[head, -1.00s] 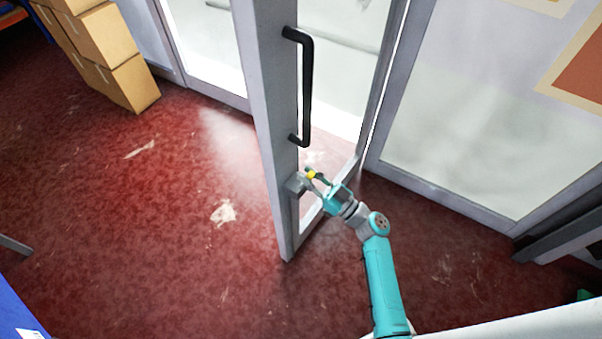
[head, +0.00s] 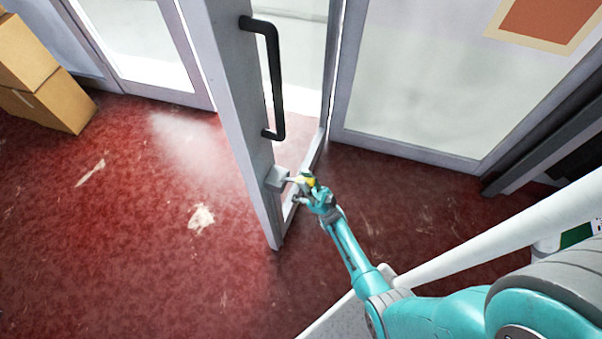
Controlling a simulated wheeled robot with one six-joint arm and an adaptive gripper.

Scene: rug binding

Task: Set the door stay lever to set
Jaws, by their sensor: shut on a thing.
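The door stay lever (head: 296,180) sticks out to the right from a small grey box (head: 277,177) low on the door's edge. The end of the lever is yellow. My gripper (head: 307,184) is shut on the lever near its yellow end. The gripper's fingers cover part of the lever. The door (head: 229,98) is grey-framed with glass and stands ajar, with a black handle (head: 274,85) above the box. Any set marking is too small to read.
Cardboard boxes (head: 45,85) are stacked at the far left. A glazed panel (head: 430,80) stands right of the door. A pale rail (head: 510,235) crosses the lower right. The red floor (head: 130,240) left of the door is open, with pale scraps on it.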

